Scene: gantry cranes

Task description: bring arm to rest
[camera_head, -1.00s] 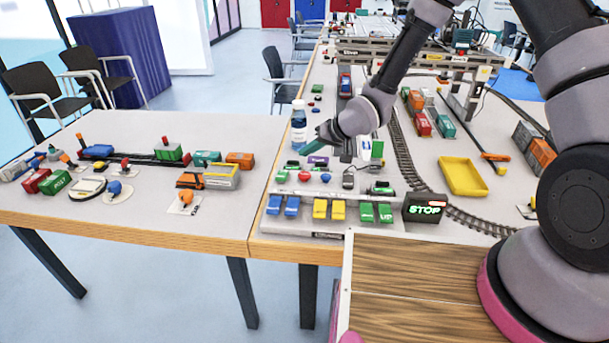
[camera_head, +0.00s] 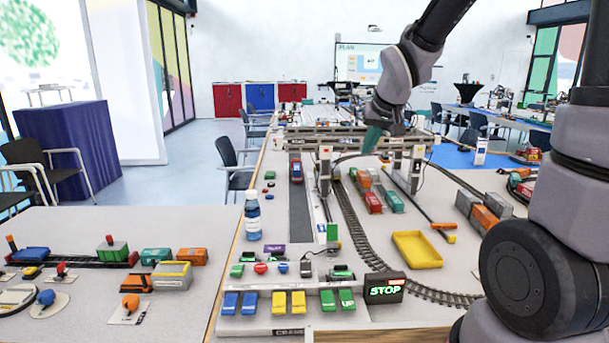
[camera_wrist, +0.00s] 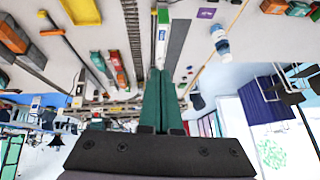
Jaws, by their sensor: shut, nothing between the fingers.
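My gripper (camera_head: 371,140) hangs at the end of my raised arm in the head view, above the table and in front of the gantry crane (camera_head: 345,150). Its green fingers are together, with nothing between them. In the wrist view my gripper (camera_wrist: 160,75) shows the two green fingers side by side, and the scene behind is upside down. My arm reaches in from the right side of the head view.
The table below holds a water bottle (camera_head: 253,217), a yellow tray (camera_head: 417,250), a curved track (camera_head: 362,243), a STOP sign (camera_head: 384,289) and coloured buttons (camera_head: 298,302). Several containers (camera_head: 484,212) stand at the right. Open air surrounds my gripper above the table.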

